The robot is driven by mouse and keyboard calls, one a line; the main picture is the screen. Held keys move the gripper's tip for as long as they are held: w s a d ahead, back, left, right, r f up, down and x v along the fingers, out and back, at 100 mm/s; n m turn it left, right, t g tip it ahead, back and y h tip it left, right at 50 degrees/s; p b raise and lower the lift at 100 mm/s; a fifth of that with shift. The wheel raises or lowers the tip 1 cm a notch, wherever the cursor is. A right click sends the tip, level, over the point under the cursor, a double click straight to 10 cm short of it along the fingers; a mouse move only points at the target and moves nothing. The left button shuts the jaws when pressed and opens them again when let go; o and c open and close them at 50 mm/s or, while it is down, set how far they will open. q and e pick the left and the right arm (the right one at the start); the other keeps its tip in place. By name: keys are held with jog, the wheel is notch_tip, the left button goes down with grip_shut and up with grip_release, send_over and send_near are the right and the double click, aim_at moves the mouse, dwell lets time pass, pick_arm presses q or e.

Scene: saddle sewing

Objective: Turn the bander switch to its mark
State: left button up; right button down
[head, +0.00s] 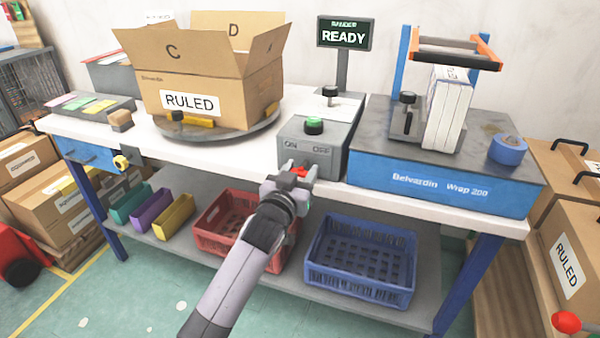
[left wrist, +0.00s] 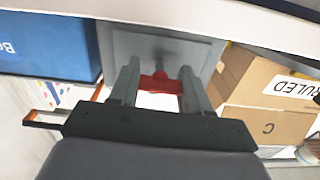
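The bander switch (head: 300,171) is a small red knob on the front of the grey control box (head: 338,160), just below the ON and OFF lettering. My left gripper (head: 298,174) reaches it from the front. In the left wrist view the red switch (left wrist: 160,82) fills the gap between the two grey fingers (left wrist: 160,78), which appear to touch both its ends. The gripper's body hides part of the switch in the head view, and I cannot make out the mark. My right gripper is in neither view.
A green button (head: 314,126) sits on top of the control box. The screen (head: 345,33) behind reads READY. The blue wrap machine (head: 440,180) stands to the right, an open carton (head: 215,85) to the left. Red (head: 222,243) and blue (head: 360,283) crates sit on the shelf below.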

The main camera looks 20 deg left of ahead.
pick_arm(q)
jog(key=c, duration=0.5)
jog(key=shift+o, duration=0.2)
